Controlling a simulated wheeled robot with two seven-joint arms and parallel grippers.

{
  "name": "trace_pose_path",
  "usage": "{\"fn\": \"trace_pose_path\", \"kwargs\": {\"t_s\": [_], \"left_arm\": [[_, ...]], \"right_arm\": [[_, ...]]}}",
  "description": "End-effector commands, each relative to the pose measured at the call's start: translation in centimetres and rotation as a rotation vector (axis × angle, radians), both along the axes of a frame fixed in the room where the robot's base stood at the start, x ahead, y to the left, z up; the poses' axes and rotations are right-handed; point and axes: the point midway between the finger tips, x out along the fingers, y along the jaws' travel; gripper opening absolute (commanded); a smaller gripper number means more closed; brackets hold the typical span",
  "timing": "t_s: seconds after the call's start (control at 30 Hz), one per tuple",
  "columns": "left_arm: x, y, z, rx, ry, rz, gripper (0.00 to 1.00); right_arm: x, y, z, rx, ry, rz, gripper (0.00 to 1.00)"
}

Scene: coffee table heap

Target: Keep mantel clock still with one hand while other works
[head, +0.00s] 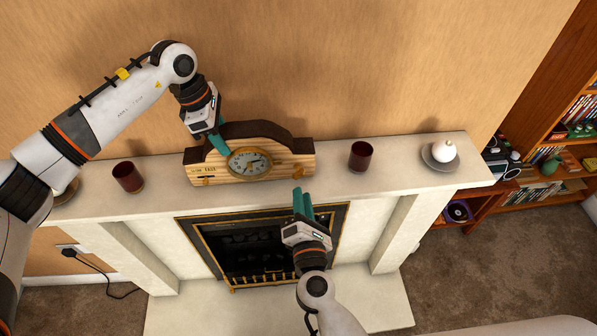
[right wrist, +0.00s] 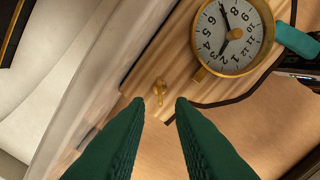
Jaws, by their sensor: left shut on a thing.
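The mantel clock (head: 300,174), pale wood with a dark curved top and round brass-rimmed dial (head: 250,162), stands on the white mantel shelf. My left gripper (head: 220,142) is shut on the clock's top, left of the middle; one of its green fingers also shows beside the dial in the right wrist view (right wrist: 297,40). My right gripper (head: 302,193) is in front of the clock's right part, its green fingers apart and empty. In the right wrist view, a small brass knob (right wrist: 160,90) on the clock front lies just beyond the gap between the fingertips.
A dark red cup (head: 128,177) stands left of the clock and another (head: 361,156) stands right of it. A white round object (head: 444,150) sits on a grey dish (head: 429,160) at the shelf's right end. The fireplace opening (head: 250,245) is below.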

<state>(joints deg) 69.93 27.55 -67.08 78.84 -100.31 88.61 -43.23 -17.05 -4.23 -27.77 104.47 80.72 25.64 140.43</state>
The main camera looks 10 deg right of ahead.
Motion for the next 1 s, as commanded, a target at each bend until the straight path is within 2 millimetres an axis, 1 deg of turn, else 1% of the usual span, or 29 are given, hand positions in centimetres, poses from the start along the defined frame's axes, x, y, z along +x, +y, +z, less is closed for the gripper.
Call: {"fn": "trace_pose_path", "kwargs": {"t_s": [0.2, 0.27, 0.33, 0.47, 0.8, 1.0], "left_arm": [[0.1, 0.1, 0.0, 0.001, -0.002, 0.001, 0.05], [0.1, 0.1, 0.0, 0.001, -0.002, 0.001, 0.05], [0.1, 0.1, 0.0, 0.001, -0.002, 0.001, 0.05], [0.1, 0.0, 0.1, 0.001, -0.002, 0.0, 0.05], [0.1, 0.0, 0.1, 0.001, -0.002, 0.0, 0.05], [0.1, 0.0, 0.0, 0.001, -0.002, 0.0, 0.05]], "right_arm": [[-2.5, 0.0, 0.0, -0.048, -0.001, 0.003, 0.22], [-2.8, 0.0, 0.0, -0.054, 0.0, 0.001, 0.22], [-2.5, 0.0, 0.0, -0.054, 0.0, 0.0, 0.22], [-1.3, 0.0, 0.0, -0.053, -0.001, 0.0, 0.22], [3.2, 0.0, 0.0, -0.052, 0.001, -0.001, 0.22], [4.7, 0.0, 0.0, -0.053, 0.0, 0.0, 0.22]]}}
